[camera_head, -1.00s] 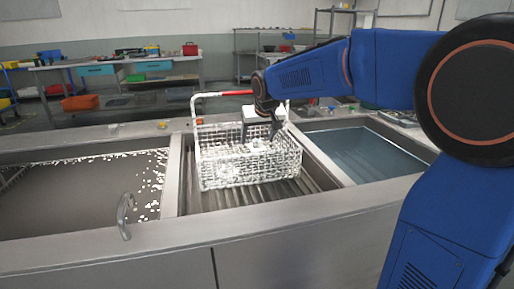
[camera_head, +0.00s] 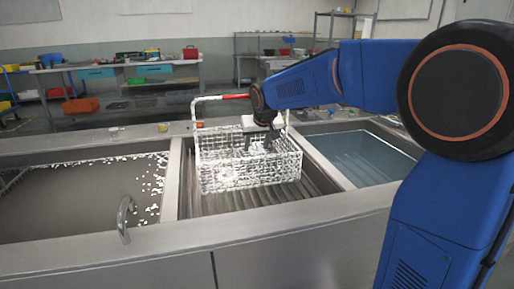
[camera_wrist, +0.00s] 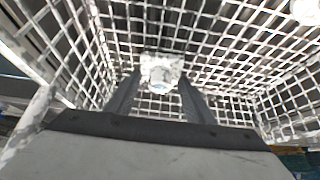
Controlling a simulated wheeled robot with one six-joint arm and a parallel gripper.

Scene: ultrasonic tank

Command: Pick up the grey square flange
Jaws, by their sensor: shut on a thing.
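The square flange (camera_wrist: 160,66) shows in the wrist view as a pale grey-white piece with a round hub. It lies between my fingertips inside the white wire basket (camera_wrist: 225,50). My gripper (camera_wrist: 160,84) is shut on it, with one dark finger on each side. In the head view my gripper (camera_head: 261,142) reaches down into the basket (camera_head: 222,178), and the flange cannot be made out there. Whether the flange touches the basket floor is unclear.
The basket stands in the middle tank, with mesh walls around my gripper and a red-gripped handle (camera_head: 236,96) behind. Another pale round part (camera_wrist: 306,11) shows at the wrist view's top right. A liquid-filled tank (camera_head: 357,155) is at right, another tank (camera_head: 75,205) at left.

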